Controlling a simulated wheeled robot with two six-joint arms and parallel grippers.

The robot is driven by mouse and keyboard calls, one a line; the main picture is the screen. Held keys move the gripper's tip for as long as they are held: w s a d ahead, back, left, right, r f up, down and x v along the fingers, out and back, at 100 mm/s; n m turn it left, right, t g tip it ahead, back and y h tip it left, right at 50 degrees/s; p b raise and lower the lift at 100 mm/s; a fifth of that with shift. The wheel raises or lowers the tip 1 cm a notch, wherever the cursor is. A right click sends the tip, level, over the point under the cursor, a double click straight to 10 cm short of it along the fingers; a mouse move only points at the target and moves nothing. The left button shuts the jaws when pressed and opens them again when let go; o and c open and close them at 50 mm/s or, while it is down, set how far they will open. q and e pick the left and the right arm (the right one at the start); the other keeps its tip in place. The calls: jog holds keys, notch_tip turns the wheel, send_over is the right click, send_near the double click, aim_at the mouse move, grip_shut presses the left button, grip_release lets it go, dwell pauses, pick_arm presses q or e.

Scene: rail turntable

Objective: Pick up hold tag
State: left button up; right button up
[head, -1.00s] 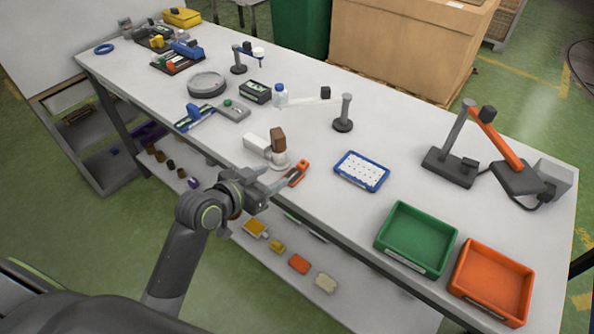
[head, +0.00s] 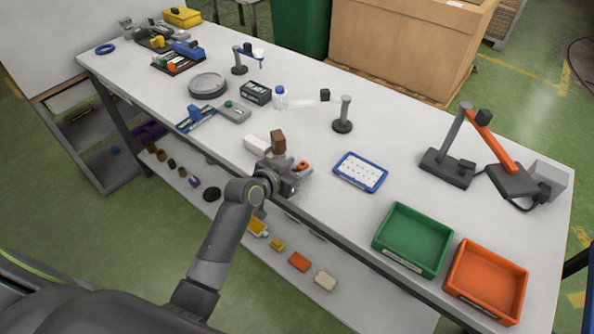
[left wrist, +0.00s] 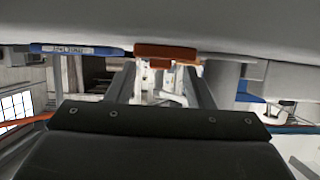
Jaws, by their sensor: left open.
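The hold tag seems to be the small orange-red piece (head: 302,165) near the front edge of the table, largely hidden by my left gripper. My left gripper (head: 295,174) is open at the front edge, with its jaws reaching to the tag. In the left wrist view the two dark fingers (left wrist: 164,88) stand apart, and an orange-red piece (left wrist: 165,52), likely the tag, shows beyond and between them. I cannot tell whether the fingers touch it. My right gripper is out of view.
A brown block (head: 278,141) and a white block (head: 256,144) stand close behind the left gripper. A blue-rimmed board (head: 341,168) lies to the right, then a green bin (head: 412,267) and an orange bin (head: 487,311). Table between board and black post (head: 342,126) is clear.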

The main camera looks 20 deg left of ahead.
aim_at(300, 167)
pick_arm(q)
jog(key=shift+x, duration=0.95)
jog(key=shift+c, duration=0.2)
grip_shut()
jog(key=shift+r, duration=0.1)
notch_tip(300, 167, up, 18)
jog(key=s+a+r+n+y, duration=0.2)
jog(key=s+r+n+y, duration=0.2)
jog(key=s+r, duration=0.4)
jog(key=shift+s+r+t+y+b, duration=0.15)
jog(key=shift+s+t+y+b, duration=0.2)
jog(key=shift+s, duration=0.5)
